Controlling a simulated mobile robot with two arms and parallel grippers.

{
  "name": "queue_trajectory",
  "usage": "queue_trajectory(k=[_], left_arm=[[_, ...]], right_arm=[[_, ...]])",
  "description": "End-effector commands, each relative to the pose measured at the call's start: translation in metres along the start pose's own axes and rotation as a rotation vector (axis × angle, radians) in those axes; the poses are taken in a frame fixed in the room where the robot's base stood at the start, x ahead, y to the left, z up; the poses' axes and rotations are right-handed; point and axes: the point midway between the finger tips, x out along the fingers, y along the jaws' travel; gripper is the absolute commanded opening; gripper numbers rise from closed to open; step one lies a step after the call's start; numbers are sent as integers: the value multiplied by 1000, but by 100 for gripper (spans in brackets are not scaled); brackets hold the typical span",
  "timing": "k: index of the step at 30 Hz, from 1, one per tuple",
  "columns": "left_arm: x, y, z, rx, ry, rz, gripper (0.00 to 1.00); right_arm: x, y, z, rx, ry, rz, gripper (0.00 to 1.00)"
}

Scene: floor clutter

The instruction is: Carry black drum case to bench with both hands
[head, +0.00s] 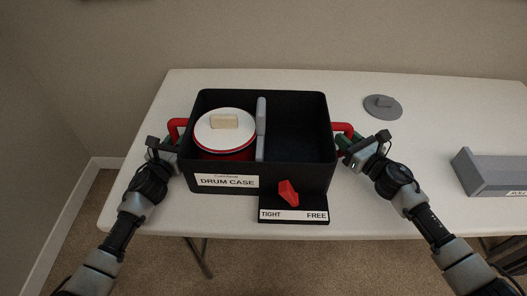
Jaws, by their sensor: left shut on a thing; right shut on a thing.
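The black drum case (290,174) is at the middle of the picture, upright and open-topped, over the white bench (450,100). I cannot tell whether its base touches the bench top. A grey divider (261,130) splits it; a red drum with a white top (212,137) sits in the left compartment, with a tan block (224,121) on it. The right compartment looks empty. My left gripper (172,142) is shut on the red handle (178,124) on the left side. My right gripper (345,143) is shut on the red handle (343,128) on the right side. The fingertips are partly hidden.
A red pointer (288,193) sits above a "TIGHT / FREE" plate (293,215) at the case's front. A grey disc with a knob (382,107) lies at the back right. A grey block-like holder (490,172) stands at the right. Bench top between them is clear.

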Motion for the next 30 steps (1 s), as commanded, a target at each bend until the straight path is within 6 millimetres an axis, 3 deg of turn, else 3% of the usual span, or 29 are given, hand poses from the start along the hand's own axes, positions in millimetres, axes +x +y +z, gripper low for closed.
queue_trajectory(k=[6, 21, 30], left_arm=[[0, 1, -1, 0, 2, 2, 0], [1, 1, 23, 1, -5, 1, 0], [1, 1, 23, 1, -5, 1, 0]], right_arm=[[0, -1, 0, 0, 1, -2, 0], [0, -1, 23, -1, -5, -2, 0], [0, -2, 24, -1, -5, -2, 0]])
